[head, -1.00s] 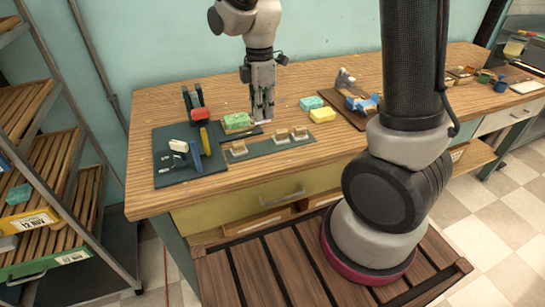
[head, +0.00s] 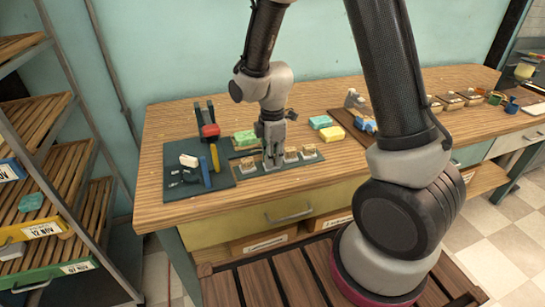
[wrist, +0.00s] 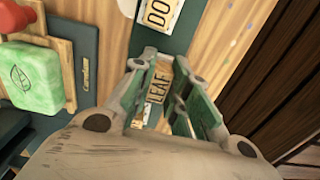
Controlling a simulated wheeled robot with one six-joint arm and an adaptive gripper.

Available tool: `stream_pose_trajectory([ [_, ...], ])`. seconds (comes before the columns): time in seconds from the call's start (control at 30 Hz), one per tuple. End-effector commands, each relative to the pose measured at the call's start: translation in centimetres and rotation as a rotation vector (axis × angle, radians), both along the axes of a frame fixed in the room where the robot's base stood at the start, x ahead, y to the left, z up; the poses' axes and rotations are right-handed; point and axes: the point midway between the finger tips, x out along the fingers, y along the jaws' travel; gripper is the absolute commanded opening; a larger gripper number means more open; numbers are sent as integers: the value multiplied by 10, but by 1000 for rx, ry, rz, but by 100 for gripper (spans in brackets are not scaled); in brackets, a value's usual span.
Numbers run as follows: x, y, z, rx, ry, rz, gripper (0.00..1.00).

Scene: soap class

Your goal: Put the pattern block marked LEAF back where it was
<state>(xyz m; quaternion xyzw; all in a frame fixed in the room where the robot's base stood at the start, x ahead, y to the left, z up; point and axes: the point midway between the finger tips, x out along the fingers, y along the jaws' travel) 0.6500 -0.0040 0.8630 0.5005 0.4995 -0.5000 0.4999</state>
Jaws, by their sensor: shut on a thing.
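My gripper (head: 272,158) points down over the dark green strip (head: 262,170) on the bench. It also shows in the wrist view (wrist: 165,100), its fingers closed around the block marked LEAF (wrist: 157,86). In the head view the gripper mostly hides this block. It stands in the row between one block (head: 248,164) on its left and two blocks (head: 300,153) on its right. Whether the held block touches the strip, I cannot tell. In the wrist view a neighbouring block's label beginning DO (wrist: 160,12) lies beyond the fingers.
A green soap (head: 245,137) lies behind the strip; the wrist view shows a leaf imprint on it (wrist: 35,75). A dark mat (head: 190,190) with tools is at the left. Teal (head: 320,121) and yellow (head: 332,133) soaps lie to the right. The bench front is clear.

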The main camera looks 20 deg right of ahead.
Motion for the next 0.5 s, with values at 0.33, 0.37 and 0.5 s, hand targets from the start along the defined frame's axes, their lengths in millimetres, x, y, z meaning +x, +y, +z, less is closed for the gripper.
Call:
stream_pose_trajectory([
  [0.33,0,0,-2,0,1,0,39],
  [0.37,0,0,-2,0,1,0,39],
  [0.5,0,0,-2,0,0,0,39],
])
